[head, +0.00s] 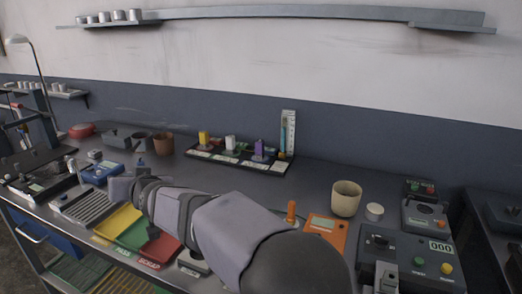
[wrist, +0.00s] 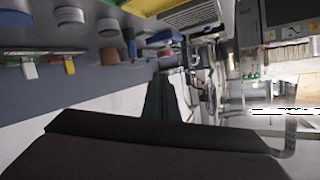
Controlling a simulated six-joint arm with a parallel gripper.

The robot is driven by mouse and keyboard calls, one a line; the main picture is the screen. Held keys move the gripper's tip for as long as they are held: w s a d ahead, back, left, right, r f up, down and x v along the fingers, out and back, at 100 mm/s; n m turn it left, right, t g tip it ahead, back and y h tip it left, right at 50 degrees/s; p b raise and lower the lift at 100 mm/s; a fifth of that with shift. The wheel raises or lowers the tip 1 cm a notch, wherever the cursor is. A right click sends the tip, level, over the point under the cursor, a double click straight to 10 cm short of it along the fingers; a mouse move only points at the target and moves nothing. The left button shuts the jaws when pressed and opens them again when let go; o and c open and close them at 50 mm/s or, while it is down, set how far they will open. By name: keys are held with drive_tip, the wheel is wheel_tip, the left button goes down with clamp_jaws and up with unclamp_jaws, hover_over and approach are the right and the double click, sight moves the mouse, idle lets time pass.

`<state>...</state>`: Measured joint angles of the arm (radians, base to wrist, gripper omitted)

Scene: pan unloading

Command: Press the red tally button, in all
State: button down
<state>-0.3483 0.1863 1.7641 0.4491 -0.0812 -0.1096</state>
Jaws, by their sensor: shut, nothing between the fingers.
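A dark grey control box (head: 405,255) at the right end of the bench has a counter display (head: 440,246) reading 000. A green button (head: 418,261) and a yellow button (head: 446,268) sit on its front. Behind it, a grey unit (head: 425,216) carries a round red-orange button (head: 424,209); I cannot tell whether this is the tally button.
My arm crosses the front of the bench, hiding part of it. A beige cup (head: 346,198), a white cylinder (head: 374,211) and an orange device (head: 326,230) stand left of the control box. A rack with coloured blocks (head: 238,160) stands behind.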

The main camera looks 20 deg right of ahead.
drive_tip(key=w+d+r+g+h+p, duration=0.1)
drive_tip(key=w+d+h+p, duration=0.2)
drive_tip(key=d, duration=0.9)
drive_tip(key=w+d+r+m+h+p, duration=0.15)
drive_tip(key=d+p, duration=0.25)
drive_tip(key=d, duration=0.7)
drive_tip(key=w+d+n+g+h+p, duration=0.1)
drive_tip(key=w+d+h+p, duration=0.25)
drive_tip(key=d, duration=0.85)
drive_tip(key=s+d+m+g+h+p, duration=0.1)
drive_tip(key=s+d+p, duration=0.25)
drive_tip(key=d, duration=0.75)
drive_tip(key=s+d+m+g+h+p, duration=0.1)
drive_tip(key=s+d+p, duration=0.25)
drive_tip(key=d, duration=0.85)
drive_tip(key=g+h+p, duration=0.3)
drive_tip(key=g+p, duration=0.3)
drive_tip(key=p, duration=0.4)
hover_over(430, 190)
drive_tip(key=shift+s+a+f+m, duration=0.15)
drive_tip(key=shift+s+f+m, duration=0.05)
drive_tip(key=shift+f+m, duration=0.25)
drive_tip(key=shift+f, duration=0.1)
drive_tip(key=shift+f+b, duration=3.15)
drive_tip(key=shift+f, duration=1.15)
drive_tip(key=shift+f, duration=0.1)
